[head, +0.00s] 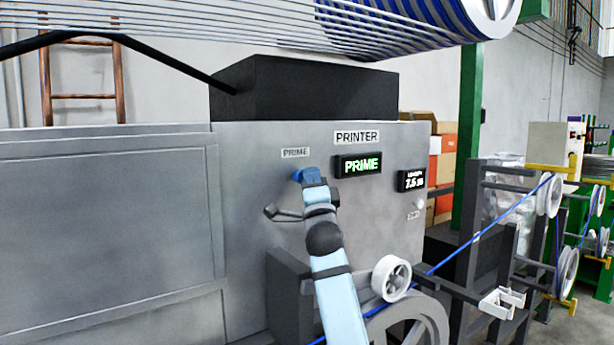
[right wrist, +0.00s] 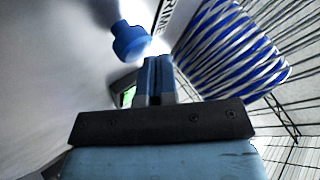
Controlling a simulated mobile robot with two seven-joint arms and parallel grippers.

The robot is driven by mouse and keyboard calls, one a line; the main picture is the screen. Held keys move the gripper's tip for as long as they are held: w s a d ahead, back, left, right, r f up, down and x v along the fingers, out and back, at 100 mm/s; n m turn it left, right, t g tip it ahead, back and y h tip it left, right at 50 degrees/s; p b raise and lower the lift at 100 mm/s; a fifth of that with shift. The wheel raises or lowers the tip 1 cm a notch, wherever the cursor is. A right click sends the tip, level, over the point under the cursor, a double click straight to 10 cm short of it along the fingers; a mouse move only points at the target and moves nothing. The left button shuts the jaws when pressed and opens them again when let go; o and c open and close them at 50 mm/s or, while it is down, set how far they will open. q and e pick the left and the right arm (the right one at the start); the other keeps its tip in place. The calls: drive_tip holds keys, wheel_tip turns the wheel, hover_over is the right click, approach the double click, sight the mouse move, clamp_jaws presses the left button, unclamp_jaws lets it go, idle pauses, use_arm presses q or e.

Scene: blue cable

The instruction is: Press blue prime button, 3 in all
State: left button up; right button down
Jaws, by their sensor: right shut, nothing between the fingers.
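The blue prime button (head: 297,175) is on the grey front of the printer (head: 245,220), just below the PRIME label (head: 296,153). It also shows in the right wrist view (right wrist: 130,41) as a round blue knob standing out from the panel. My right gripper (head: 312,174) is shut and empty, with its fingertips close beside the button. In the right wrist view the blue fingertips (right wrist: 158,60) lie just below and right of the button. I cannot tell whether they touch it. The display (head: 359,165) reads PRIME in green. My left gripper is not in view.
A smaller display (head: 412,180) and a pale round button (head: 419,204) sit farther right on the panel. A white pulley (head: 391,278) and a blue cable (head: 480,236) are below right. A large blue-and-white cable drum (head: 400,20) hangs above the printer.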

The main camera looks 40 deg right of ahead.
drive_tip(key=shift+w+a+f, duration=0.15)
drive_tip(key=shift+w+f, duration=0.05)
drive_tip(key=shift+f, duration=0.05)
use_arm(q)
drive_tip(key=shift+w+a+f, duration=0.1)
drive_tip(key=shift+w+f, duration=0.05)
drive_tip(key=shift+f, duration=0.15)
use_arm(e)
drive_tip(key=shift+s+a+f, duration=0.3)
drive_tip(key=shift+a+f, duration=0.05)
drive_tip(key=shift+f, duration=0.25)
drive_tip(key=shift+s, duration=0.15)
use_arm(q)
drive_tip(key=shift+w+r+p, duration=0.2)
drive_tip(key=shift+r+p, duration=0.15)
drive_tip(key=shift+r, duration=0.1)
use_arm(e)
drive_tip(key=shift+s+a, duration=0.1)
drive_tip(key=shift+s, duration=2.05)
drive_tip(key=shift+r, duration=0.1)
